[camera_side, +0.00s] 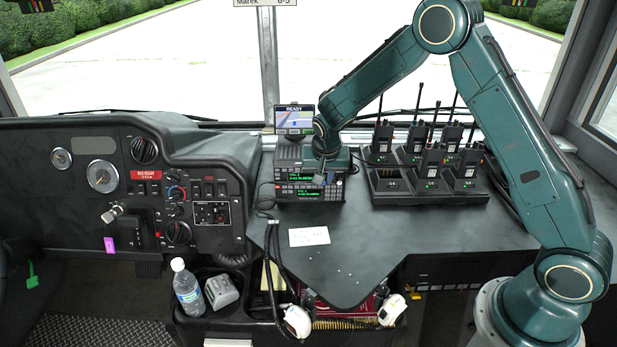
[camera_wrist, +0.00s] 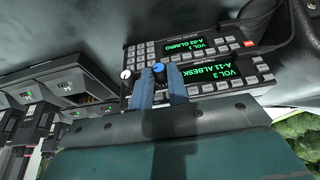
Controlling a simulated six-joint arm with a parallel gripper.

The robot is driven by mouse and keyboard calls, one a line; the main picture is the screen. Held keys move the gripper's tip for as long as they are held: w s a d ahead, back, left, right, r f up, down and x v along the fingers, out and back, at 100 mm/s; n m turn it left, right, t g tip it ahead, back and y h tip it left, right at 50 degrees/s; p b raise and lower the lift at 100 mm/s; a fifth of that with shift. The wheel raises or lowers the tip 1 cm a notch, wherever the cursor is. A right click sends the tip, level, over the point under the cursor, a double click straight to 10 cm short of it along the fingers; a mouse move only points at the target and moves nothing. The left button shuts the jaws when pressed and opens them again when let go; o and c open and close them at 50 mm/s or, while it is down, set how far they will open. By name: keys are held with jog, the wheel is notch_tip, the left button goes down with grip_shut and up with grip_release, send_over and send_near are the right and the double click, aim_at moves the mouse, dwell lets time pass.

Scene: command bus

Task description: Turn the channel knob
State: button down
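Two stacked radios with green displays stand on the dash in the side view, an upper radio (camera_side: 297,177) and a lower one (camera_side: 297,193). The wrist view shows them upside down: the nearer radio (camera_wrist: 222,75) reads VOL 3, A-11, and the other (camera_wrist: 190,45) reads VOL 1, A-02. A blue-capped knob (camera_wrist: 158,69) and a white-capped knob (camera_wrist: 126,74) are at the nearer radio's end; I see no label naming either. My gripper (camera_wrist: 159,77) has its fingers on both sides of the blue-capped knob. Whether they touch it is unclear. In the side view my gripper (camera_side: 322,178) is in front of the radios.
A navigation screen (camera_side: 294,118) stands above the radios. Handheld radios in a charger (camera_side: 405,195) stand to the right. A paper note (camera_side: 309,236) lies in front on the dash. A bottle (camera_side: 187,289) stands below left. A cable (camera_side: 272,240) hangs left of the note.

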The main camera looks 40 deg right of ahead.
jog(key=shift+a, duration=0.1)
dwell(0.8)
jog(key=shift+w+a+f+n+g+h, duration=0.15)
jog(key=shift+n+g+h, duration=0.1)
jog(key=shift+g+h, duration=0.55)
jog(key=shift+w+a+n+g+h, duration=0.15)
jog(key=shift+w+n+g+h, duration=0.05)
jog(key=shift+g+h, duration=0.55)
jog(key=shift+w+a+f+n+g+h, duration=0.15)
jog(key=shift+n+g+h, duration=0.1)
jog(key=shift+g+h, duration=0.5)
jog(key=shift+r+h, duration=0.1)
jog(key=shift+h, duration=0.3)
jog(key=c, duration=1.6)
grip_release()
jog(key=shift+s+d+r+t+y, duration=0.15)
jog(key=shift+t+y, duration=0.25)
jog(key=shift+y, duration=0.2)
